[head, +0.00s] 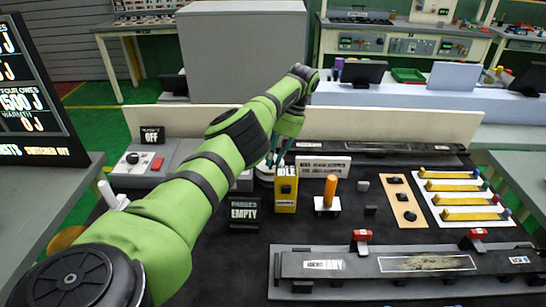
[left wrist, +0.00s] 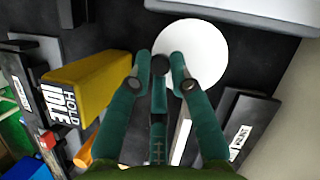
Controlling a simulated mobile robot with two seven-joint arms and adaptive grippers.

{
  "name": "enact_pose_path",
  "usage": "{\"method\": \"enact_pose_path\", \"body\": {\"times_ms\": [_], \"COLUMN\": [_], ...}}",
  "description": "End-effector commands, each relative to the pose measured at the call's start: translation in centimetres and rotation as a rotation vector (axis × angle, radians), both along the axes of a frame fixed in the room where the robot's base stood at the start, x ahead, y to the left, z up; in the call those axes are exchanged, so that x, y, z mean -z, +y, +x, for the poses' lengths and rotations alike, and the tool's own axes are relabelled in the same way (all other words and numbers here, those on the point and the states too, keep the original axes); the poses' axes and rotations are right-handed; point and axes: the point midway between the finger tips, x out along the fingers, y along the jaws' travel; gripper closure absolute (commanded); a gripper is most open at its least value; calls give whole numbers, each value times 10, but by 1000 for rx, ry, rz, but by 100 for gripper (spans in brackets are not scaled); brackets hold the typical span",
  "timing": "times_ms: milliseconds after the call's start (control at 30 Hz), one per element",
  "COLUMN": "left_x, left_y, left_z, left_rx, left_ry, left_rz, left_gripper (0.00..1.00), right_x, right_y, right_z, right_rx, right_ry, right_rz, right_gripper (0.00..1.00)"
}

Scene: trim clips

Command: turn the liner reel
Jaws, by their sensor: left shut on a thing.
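The liner reel shows as a white disc (left wrist: 208,48) in the left wrist view. A dark knob (left wrist: 160,64) stands at the disc's left edge. My left gripper (left wrist: 162,82) has its green fingers on either side of this knob and is shut on it. In the head view the left gripper (head: 279,160) is at the back of the black bench, and only a little white of the reel (head: 264,174) shows beside it. My left forearm hides part of that area. My right gripper is not in view.
A yellow box marked HOLD IDLE (head: 286,195) stands close in front of the gripper. An orange cylinder (head: 329,190) and a black EMPTY sign (head: 244,211) are nearby. A long dark fixture (head: 400,264) lies at the front right.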

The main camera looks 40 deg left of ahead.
Motion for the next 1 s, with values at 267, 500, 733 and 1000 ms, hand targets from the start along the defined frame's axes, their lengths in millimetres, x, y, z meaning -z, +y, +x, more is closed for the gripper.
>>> {"method": "enact_pose_path", "body": {"times_ms": [267, 500, 733, 1000], "left_x": [0, 0, 0, -11], "left_y": [1, 0, 0, 1], "left_z": [-1, -1, 0, 1], "left_rx": [-10, -9, -8, -8], "left_ry": [3, 3, 2, -3], "left_rz": [0, -1, 0, 1], "left_gripper": [100, 59, 56, 56], "right_x": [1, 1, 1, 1], "right_y": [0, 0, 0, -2], "right_z": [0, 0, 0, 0], "right_rx": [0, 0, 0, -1], "right_ry": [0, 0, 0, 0], "right_rz": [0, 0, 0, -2], "right_gripper": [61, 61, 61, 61]}}
